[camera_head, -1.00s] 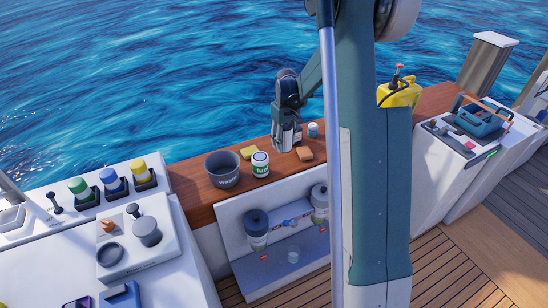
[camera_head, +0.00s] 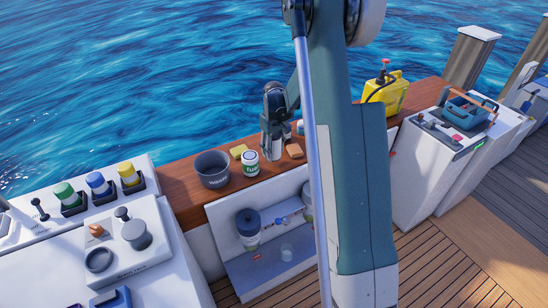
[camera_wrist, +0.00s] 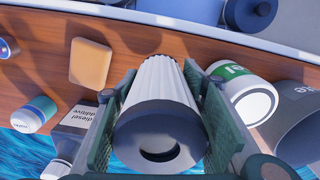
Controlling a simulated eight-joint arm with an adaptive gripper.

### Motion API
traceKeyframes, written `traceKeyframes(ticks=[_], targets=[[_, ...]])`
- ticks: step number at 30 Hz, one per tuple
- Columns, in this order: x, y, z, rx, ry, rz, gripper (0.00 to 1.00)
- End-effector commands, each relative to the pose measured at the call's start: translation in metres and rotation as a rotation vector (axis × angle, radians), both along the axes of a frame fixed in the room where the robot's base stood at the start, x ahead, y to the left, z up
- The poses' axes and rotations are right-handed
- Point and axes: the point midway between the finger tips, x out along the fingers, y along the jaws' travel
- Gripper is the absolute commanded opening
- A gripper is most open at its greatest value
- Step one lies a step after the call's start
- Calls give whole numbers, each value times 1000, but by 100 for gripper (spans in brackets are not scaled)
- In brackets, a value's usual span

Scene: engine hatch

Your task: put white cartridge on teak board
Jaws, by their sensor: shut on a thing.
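My gripper (camera_head: 272,156) is shut on the white cartridge (camera_wrist: 160,88), a pleated white cylinder with dark end caps. The wrist view shows one finger on each side of it. In the head view my gripper hides most of the cartridge. The teak board (camera_head: 182,203) is the long brown wooden top along the water's edge. It also shows in the wrist view (camera_wrist: 40,70), behind the cartridge. The cartridge is over the board, between a white-and-green can and an orange sponge. I cannot tell whether it touches the wood.
The white-and-green can (camera_head: 250,163) and a grey bucket (camera_head: 212,170) stand left of my gripper. The orange sponge (camera_head: 295,151) lies to the right, a yellow sponge (camera_head: 238,151) behind the can. A yellow jug (camera_head: 388,92) stands farther right. Small bottles (camera_wrist: 35,113) are nearby.

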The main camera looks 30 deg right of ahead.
Motion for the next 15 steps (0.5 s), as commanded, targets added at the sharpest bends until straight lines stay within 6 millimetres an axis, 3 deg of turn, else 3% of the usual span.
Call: traceKeyframes(ticks=[5, 15], targets=[[0, 0, -2, 0, 0, 0, 27], [0, 0, -34, 0, 0, 0, 27]])
